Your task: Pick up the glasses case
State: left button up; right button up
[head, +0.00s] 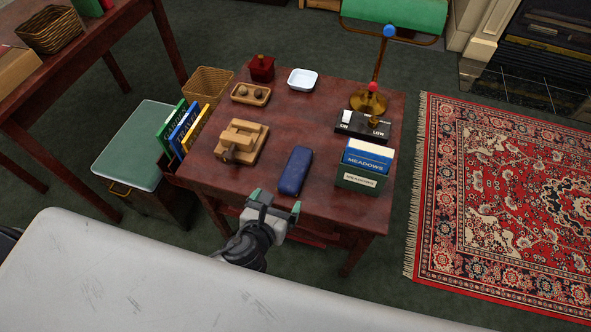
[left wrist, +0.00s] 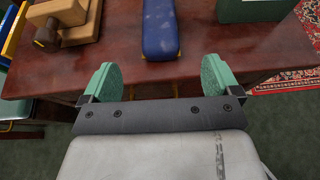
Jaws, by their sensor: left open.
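The glasses case (head: 295,171) is a dark blue, rounded oblong box lying on the reddish wooden table (head: 330,208), near its front edge. My left gripper (head: 274,203) is open and empty, just short of the case at the table's front edge. In the left wrist view the case (left wrist: 160,30) lies ahead, centred between the two green fingertips of my left gripper (left wrist: 160,82), and apart from them. My right gripper is not in view.
Behind are a black switch box (head: 362,126), a lamp (head: 372,98), a white dish (head: 303,79) and a wooden tray (head: 251,94).

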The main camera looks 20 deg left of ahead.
aim_at(290, 180)
pick_arm(q)
jog(key=x, duration=0.4)
jog(key=shift+w+b, duration=0.1)
jog(key=shift+b, duration=0.2)
jog(key=shift+b+x, duration=0.6)
jog(key=shift+x, duration=2.55)
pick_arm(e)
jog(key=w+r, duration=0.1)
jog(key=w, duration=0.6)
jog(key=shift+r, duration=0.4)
pick_arm(q)
jog(key=shift+c, duration=0.3)
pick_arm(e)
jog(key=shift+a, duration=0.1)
pick_arm(q)
jog(key=c, duration=0.9)
jog(key=shift+c, duration=0.4)
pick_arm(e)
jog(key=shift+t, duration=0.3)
pick_arm(q)
jog(key=shift+r, duration=0.1)
